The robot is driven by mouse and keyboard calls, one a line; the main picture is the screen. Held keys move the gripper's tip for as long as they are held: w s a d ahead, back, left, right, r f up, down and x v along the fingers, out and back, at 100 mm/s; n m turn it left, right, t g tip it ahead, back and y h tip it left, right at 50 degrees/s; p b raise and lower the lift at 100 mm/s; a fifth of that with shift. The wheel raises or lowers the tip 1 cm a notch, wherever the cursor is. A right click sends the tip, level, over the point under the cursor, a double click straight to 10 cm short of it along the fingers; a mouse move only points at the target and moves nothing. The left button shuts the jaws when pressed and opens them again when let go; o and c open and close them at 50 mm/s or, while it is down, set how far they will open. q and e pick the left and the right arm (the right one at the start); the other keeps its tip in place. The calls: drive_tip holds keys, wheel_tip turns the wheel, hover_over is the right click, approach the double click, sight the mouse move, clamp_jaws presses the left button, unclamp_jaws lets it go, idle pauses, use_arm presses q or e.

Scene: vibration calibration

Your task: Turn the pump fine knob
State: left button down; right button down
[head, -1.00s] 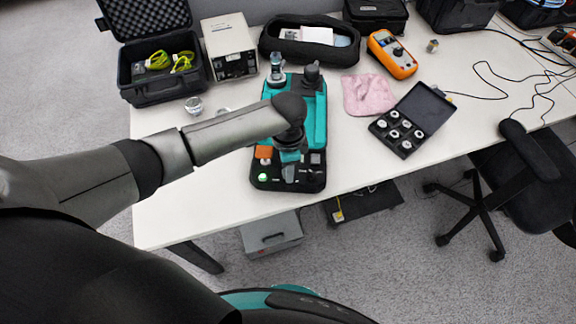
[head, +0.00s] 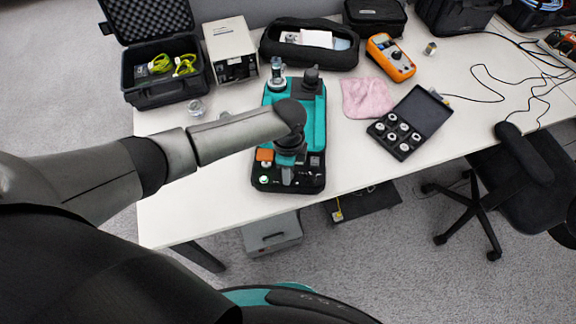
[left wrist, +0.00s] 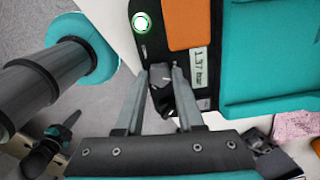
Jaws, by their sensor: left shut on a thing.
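The pump is a teal and black unit (head: 319,125) on the white table, partly hidden under my left arm in the head view. Its front panel has a lit green button, which shows in the left wrist view (left wrist: 142,22), an orange block (left wrist: 188,22) and a small display (left wrist: 200,68) that seems to read 1.37 bar. My left gripper (left wrist: 162,78) points down at the panel's front edge. Its two fingers are shut on the dark fine knob (left wrist: 161,100), one finger on each side. In the head view the knob is hidden by the gripper. My right gripper is out of view.
Around the pump on the table (head: 215,205) are an open black case (head: 165,95), a grey box instrument (head: 230,48), a pink cloth (head: 366,97), an orange multimeter (head: 390,57) and an open box of fittings (head: 408,122). A chair (head: 515,180) stands at the right.

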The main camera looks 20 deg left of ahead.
use_arm(q)
drive_tip(key=m+p, duration=0.1)
drive_tip(key=m, duration=0.5)
drive_tip(key=shift+m, duration=0.3)
drive_tip(key=m, duration=0.3)
drive_tip(key=shift+m, duration=2.2)
drive_tip(key=c, duration=0.5)
unclamp_jaws()
drive_tip(key=shift+r, duration=0.1)
